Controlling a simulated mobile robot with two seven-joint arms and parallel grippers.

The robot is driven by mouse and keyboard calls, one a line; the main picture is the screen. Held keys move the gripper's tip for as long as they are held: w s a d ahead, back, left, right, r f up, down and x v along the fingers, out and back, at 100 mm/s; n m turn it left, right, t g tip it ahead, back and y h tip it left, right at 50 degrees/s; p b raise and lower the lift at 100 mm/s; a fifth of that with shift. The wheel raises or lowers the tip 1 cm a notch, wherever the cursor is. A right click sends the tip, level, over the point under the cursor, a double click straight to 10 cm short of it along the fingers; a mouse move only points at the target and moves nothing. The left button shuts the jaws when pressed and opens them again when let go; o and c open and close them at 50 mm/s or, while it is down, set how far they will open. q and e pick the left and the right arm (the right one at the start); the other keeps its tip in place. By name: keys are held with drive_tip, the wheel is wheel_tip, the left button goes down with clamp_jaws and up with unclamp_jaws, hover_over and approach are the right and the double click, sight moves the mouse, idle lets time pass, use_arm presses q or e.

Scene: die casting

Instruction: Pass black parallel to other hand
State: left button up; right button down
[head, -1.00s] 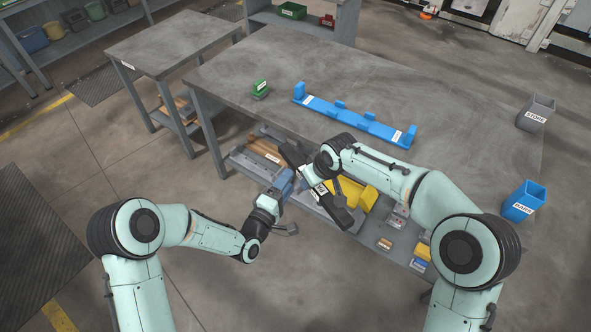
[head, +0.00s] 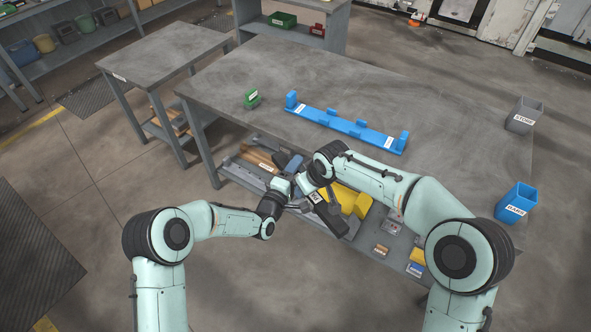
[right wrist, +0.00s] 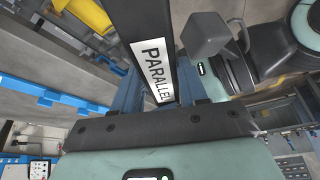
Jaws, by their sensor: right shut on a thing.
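The black parallel, a dark bar with a white PARALLEL label (head: 328,211), is held slanting in front of the table's lower shelf. My right gripper (head: 314,194) is shut on it; in the right wrist view the bar (right wrist: 150,48) stands between its bluish fingers (right wrist: 160,88). My left gripper (head: 290,197) is close beside the bar, on its left, with fingers apart. In the right wrist view a grey finger block of the left gripper (right wrist: 208,36) shows right of the bar, with a gap between. The upper end of the bar is partly hidden by my right wrist.
On the table (head: 240,75) lie a blue fixture (head: 345,124) and a green block (head: 251,97). The STORE bin (head: 524,116) and the blue GAGE bin (head: 516,203) are at right. The lower shelf (head: 235,172) holds several items, including yellow blocks. Much of the tabletop is clear.

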use_arm(q)
clamp_jaws()
use_arm(e)
drive_tip(key=shift+a, duration=0.15)
drive_tip(key=c, duration=0.5)
unclamp_jaws()
use_arm(q)
drive_tip(key=shift+r, duration=0.1)
